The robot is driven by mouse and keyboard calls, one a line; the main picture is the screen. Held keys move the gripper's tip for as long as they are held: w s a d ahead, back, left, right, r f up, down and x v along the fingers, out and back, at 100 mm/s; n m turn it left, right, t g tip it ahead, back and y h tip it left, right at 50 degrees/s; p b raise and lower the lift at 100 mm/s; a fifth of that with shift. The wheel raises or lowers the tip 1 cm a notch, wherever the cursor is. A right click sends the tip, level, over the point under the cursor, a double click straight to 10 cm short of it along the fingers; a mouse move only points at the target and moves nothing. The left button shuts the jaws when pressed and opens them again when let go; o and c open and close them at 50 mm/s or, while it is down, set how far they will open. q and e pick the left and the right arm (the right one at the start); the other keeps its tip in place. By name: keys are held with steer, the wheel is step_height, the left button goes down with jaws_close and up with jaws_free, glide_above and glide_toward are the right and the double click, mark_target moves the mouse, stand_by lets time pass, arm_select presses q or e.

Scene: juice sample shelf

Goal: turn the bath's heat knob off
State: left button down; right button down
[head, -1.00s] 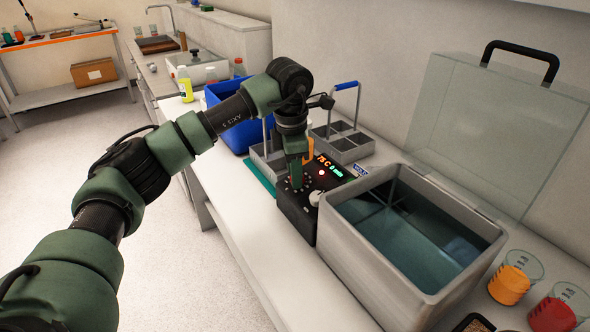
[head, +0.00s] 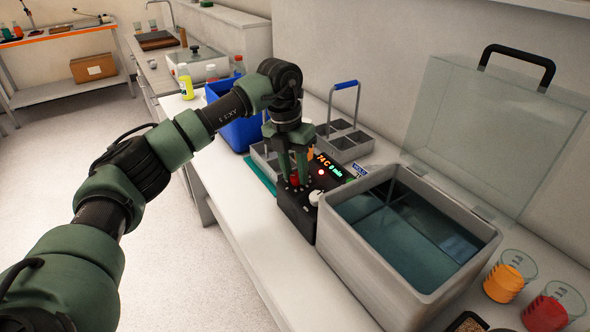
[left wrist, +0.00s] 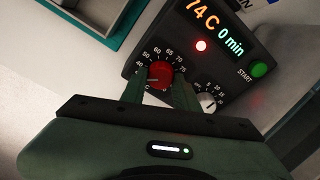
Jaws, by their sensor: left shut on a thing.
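The bath's control box (head: 325,185) stands at the left side of the water bath (head: 345,250). Its red heat knob (left wrist: 161,73) sits inside a printed scale with numbers from about 40 to 75. The knob also shows in the head view (head: 294,180). My left gripper (left wrist: 160,88) points down at the panel, its green fingers on either side of the red knob, shut on it. The display (left wrist: 217,28) reads 74 C and 0 min. A red lamp (left wrist: 201,46) is lit. The knob's pointer is hard to read. My right gripper is in neither view.
A white timer knob (left wrist: 208,101) and a green START button (left wrist: 259,68) are close by. The bath is open and full of water, its clear lid (head: 490,130) raised. Grey racks (head: 345,146) and a blue bin (head: 240,130) stand behind. Orange and red beakers are at right.

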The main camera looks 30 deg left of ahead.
arm_select(q)
steer(key=shift+r+n, duration=0.1)
steer(key=shift+n, duration=0.5)
steer(key=c, duration=1.1)
jaws_free()
steer(key=shift+o, duration=0.2)
steer(key=r, duration=0.5)
steer(key=a+r+b, duration=0.1)
steer(key=r, duration=0.1)
steer(key=shift+s+a+r, duration=0.1)
steer(key=shift+s+r, duration=0.1)
steer(key=shift+r, duration=0.1)
